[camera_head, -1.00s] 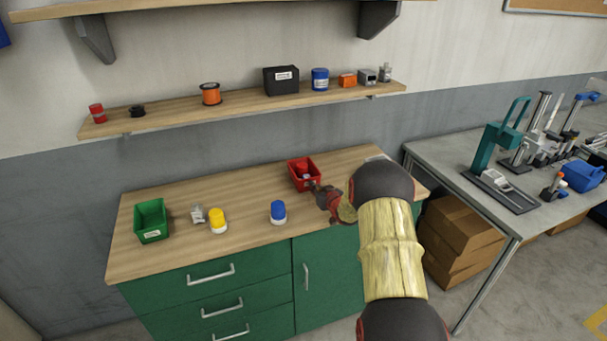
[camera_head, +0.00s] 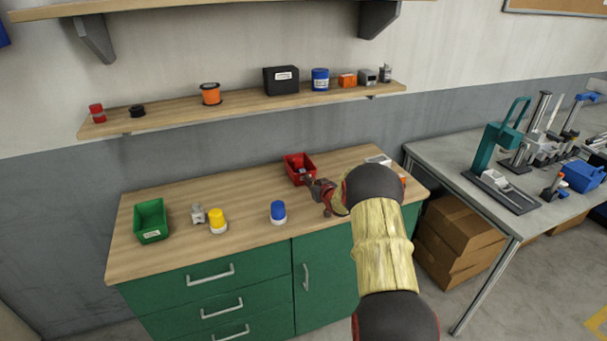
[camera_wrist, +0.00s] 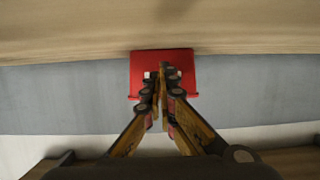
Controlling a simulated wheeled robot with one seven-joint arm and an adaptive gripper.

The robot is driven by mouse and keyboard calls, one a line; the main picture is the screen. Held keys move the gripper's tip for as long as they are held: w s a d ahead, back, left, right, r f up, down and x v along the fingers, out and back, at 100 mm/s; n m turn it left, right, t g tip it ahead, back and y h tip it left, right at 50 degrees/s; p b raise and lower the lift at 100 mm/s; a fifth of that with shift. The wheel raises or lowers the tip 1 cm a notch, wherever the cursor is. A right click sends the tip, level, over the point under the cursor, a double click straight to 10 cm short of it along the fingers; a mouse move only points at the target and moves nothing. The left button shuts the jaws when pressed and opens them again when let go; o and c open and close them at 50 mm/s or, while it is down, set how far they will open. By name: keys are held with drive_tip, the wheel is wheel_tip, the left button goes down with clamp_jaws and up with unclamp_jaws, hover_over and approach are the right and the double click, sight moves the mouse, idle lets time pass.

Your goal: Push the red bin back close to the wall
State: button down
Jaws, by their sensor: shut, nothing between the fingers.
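The red bin (camera_head: 291,167) stands upright on the wooden counter, towards its back edge and right of its middle. A strip of bare counter shows between it and the grey wall. Small contents show inside but are too small to name. My gripper (camera_head: 308,181) is shut and empty, low at the bin's front right side, seemingly touching it. In the wrist view the red bin (camera_wrist: 182,58) lies straight beyond my gripper (camera_wrist: 162,70), whose closed fingers overlap it and hide its middle. Whether they press on the bin cannot be told there.
A blue-capped container (camera_head: 278,211), a yellow-capped container (camera_head: 217,220), a small grey part (camera_head: 198,214) and a green bin (camera_head: 150,221) stand on the counter (camera_head: 247,197) to the left. A loaded wall shelf (camera_head: 242,104) hangs above. A grey workbench (camera_head: 450,158) is at right.

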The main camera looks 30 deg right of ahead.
drive_tip(key=shift+w+d, duration=0.25)
drive_tip(key=shift+w, duration=0.85)
drive_tip(key=shift+w+d, duration=0.2)
drive_tip(key=shift+w, duration=0.9)
drive_tip(key=shift+r+p+v, duration=0.2)
drive_tip(key=shift+p+v, duration=0.2)
drive_tip(key=shift+v, duration=0.55)
drive_tip(key=shift+r+p+v, duration=0.2)
drive_tip(key=shift+p+v, duration=0.15)
drive_tip(key=shift+v, duration=0.65)
drive_tip(key=shift+r+p+v, duration=0.25)
drive_tip(key=shift+p+v, duration=0.15)
drive_tip(key=shift+v, duration=0.55)
drive_tip(key=shift+w, duration=0.25)
